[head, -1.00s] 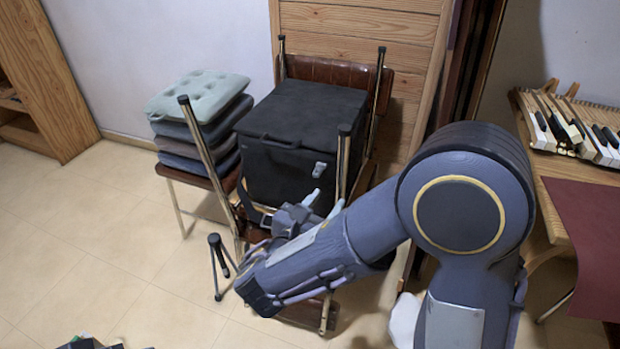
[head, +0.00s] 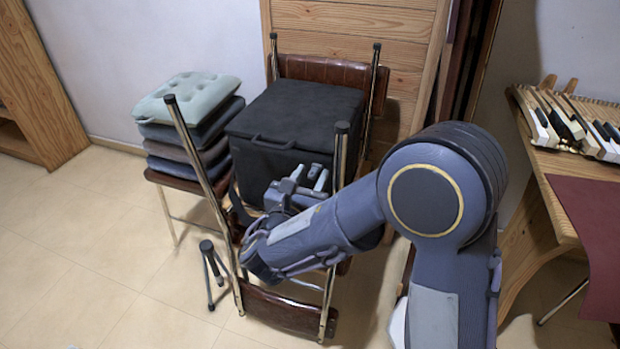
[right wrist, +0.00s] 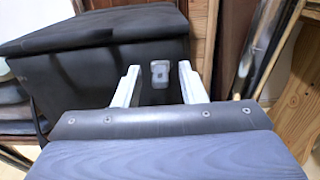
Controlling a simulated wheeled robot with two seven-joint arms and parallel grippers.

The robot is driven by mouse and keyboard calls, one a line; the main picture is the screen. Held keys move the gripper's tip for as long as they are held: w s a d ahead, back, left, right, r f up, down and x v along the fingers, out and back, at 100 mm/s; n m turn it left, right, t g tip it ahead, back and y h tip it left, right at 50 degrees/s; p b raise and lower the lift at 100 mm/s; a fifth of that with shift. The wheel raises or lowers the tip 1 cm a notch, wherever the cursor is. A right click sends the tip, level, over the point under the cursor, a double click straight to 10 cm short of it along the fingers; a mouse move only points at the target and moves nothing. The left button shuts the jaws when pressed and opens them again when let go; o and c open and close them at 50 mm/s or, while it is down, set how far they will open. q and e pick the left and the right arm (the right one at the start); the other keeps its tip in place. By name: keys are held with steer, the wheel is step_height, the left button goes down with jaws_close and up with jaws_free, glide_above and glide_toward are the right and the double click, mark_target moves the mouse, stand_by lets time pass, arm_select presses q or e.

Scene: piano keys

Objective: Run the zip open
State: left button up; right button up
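A black soft box-shaped bag (head: 290,108) rests on an upturned chair, with a handle on its front top edge. In the right wrist view the bag (right wrist: 95,60) has a small grey pull tab (right wrist: 160,74) on its side, just below the lid edge. My right gripper (head: 308,175) is in front of the bag's near side. In the right wrist view my right gripper (right wrist: 158,68) is open, with the tab showing between its two pale fingers. The head view hides the tab behind the gripper. My left gripper does not show.
The upturned chair's metal legs (head: 200,150) stand on both sides of the bag, close to my right arm. Grey cushions (head: 190,110) are stacked at left. A wooden table (head: 550,160) with piano keys stands at right.

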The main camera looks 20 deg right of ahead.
steer(key=shift+c, duration=0.5)
jaws_close()
